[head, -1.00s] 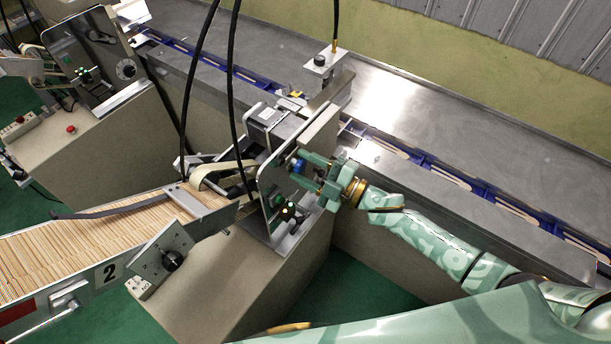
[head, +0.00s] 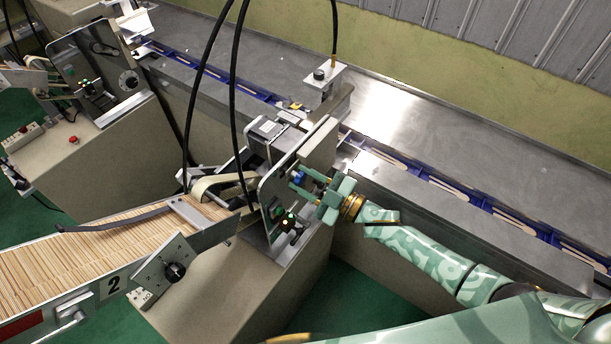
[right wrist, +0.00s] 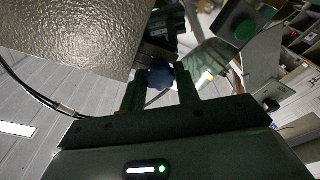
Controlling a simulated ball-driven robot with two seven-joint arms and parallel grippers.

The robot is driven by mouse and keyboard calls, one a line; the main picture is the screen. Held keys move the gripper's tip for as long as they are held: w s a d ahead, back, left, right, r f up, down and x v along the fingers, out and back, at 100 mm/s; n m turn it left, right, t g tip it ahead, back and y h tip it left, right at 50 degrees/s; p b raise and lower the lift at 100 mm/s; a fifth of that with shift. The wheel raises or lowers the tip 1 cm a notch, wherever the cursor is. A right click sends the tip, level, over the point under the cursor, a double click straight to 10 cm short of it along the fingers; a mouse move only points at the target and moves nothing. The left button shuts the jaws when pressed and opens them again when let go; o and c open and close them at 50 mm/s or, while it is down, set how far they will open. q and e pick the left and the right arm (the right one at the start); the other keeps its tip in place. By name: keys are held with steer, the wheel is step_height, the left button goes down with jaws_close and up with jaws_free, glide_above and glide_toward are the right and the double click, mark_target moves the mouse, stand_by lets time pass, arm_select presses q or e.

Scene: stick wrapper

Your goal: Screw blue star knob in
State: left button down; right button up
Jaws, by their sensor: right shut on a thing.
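The blue star knob (head: 299,178) sits on the upright metal side plate of the stick feeder in the middle of the head view. It also shows as a dark blue round shape (right wrist: 158,77) in the right wrist view. My right gripper (head: 303,181) reaches in from the right, with one finger on each side of the knob. In the right wrist view the two fingers (right wrist: 159,82) are shut on the knob. The fingers hide part of the knob, and its thread cannot be seen. My left gripper is not in view.
A green-lit switch box (head: 289,219) sits just below the knob on the same machine. Black cables hang in front of the feeder. A conveyor with blue carriers (head: 447,188) runs behind my right arm. A tray of wooden sticks (head: 90,248) lies to the left.

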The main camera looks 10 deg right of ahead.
steer(key=m+p, duration=0.1)
steer(key=m, duration=0.4)
steer(key=m+t+h+p, duration=0.1)
steer(key=m+p, duration=0.1)
steer(key=m, duration=0.3)
steer(key=m+h+p, duration=0.1)
steer(key=m+p, duration=0.1)
steer(key=m, duration=0.3)
steer(key=shift+r+t, duration=0.25)
steer(key=shift+t, duration=0.15)
steer(key=m, duration=0.3)
steer(key=shift+s+f, duration=0.1)
steer(key=shift+f+m+h+p, duration=0.2)
steer(key=shift+m+h+p, duration=0.15)
steer(key=shift+m, duration=0.65)
steer(key=o, duration=0.9)
steer(key=shift+c, duration=0.2)
